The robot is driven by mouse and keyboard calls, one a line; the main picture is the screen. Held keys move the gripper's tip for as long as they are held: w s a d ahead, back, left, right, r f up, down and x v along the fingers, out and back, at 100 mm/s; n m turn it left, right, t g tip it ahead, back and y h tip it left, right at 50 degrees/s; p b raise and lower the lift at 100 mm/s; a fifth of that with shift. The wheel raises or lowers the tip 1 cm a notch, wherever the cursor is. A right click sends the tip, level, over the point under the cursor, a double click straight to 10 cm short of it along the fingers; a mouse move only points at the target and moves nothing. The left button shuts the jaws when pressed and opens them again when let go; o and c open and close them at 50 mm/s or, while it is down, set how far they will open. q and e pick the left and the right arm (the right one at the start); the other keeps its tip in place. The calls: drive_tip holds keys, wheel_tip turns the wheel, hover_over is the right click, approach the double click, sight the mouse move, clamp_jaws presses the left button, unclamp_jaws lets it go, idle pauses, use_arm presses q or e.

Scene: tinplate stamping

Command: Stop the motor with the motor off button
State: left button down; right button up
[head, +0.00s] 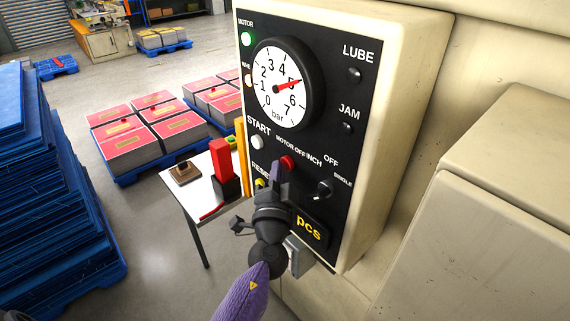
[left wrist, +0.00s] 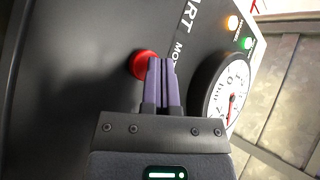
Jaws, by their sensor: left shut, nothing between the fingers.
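The control panel (head: 335,115) is a black face on a cream cabinet. The red motor off button (head: 287,162) sits below the gauge, beside the label "MOTOR OFF". It also shows in the left wrist view (left wrist: 144,64), close beside the fingertips. My left gripper (head: 277,172) is shut and empty, its purple fingers pointing at the panel right at the button. Whether the tips touch the button I cannot tell. The green motor lamp (head: 246,39) is lit at the panel's top left. My right gripper is not in view.
The panel also holds a pressure gauge (head: 288,85), a white START button (head: 257,142), a yellow RESET button (head: 260,184) and a selector knob (head: 323,189). A small white table (head: 190,190) stands left of the panel. Blue stacked sheets (head: 50,190) stand farther left.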

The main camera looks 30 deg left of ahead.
use_arm(q)
drive_tip(key=shift+w+d, duration=0.15)
drive_tip(key=shift+w, duration=0.15)
idle(0.4)
idle(0.3)
drive_tip(key=shift+s+a, duration=0.3)
drive_tip(key=shift+s, duration=0.5)
drive_tip(key=s, duration=0.1)
drive_tip(key=s+a, duration=0.1)
drive_tip(key=s, duration=0.1)
drive_tip(key=s+a, duration=0.1)
drive_tip(key=shift+s, duration=0.3)
